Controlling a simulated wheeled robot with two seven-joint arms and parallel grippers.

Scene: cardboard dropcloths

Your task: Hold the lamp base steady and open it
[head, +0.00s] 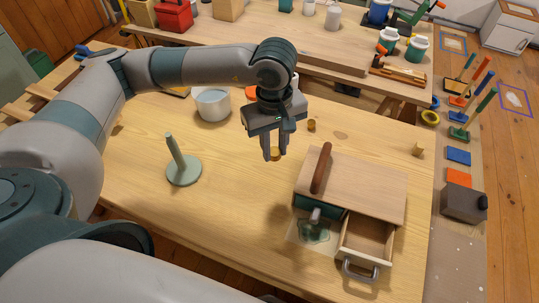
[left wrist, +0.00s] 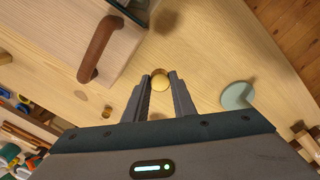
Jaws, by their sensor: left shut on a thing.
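A pale green stand (head: 183,172) with a round foot and a slightly tilted post is on the table, left of my left gripper (head: 274,157). It may be the lamp base; its disc also shows in the left wrist view (left wrist: 237,95). My left gripper points down and is shut on a small round brass-coloured piece (left wrist: 162,80), which also shows between the fingertips in the head view (head: 275,154). The gripper is apart from the stand. My right gripper is not in view.
A wooden box (head: 370,180) with a brown handle (head: 321,168) stands to the right, its right drawer (head: 368,240) pulled out. A white pot (head: 213,105) stands behind the stand. Small pieces lie behind the box. The table between stand and box is clear.

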